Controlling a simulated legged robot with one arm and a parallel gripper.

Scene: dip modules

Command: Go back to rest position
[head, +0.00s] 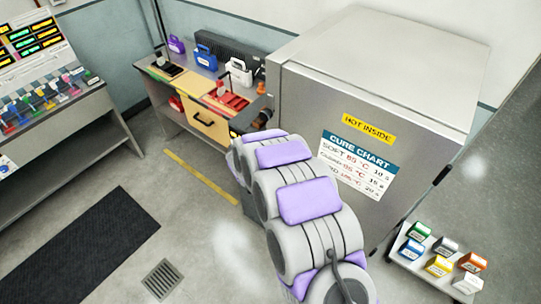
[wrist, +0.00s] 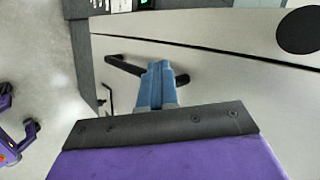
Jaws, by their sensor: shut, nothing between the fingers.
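My gripper (wrist: 157,88) shows in the wrist view as two blue-grey fingers lying together, shut and empty. A dark handle-like bar (wrist: 122,66) lies behind the fingertips against a pale grey surface; I cannot tell whether the fingers touch it. In the head view my grey and purple arm reaches forward in front of the large grey oven, and the gripper itself cannot be made out clearly. The oven (head: 386,95) carries a yellow "HOT INSIDE" label (head: 369,128) and a cure chart (head: 356,166).
A bench (head: 196,127) with blue, purple and white carriers stands beyond the arm. A sloped display desk (head: 45,100) stands at left. A low shelf (head: 418,262) with several coloured blocks is at lower right. A black mat (head: 85,245) lies on open floor at left.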

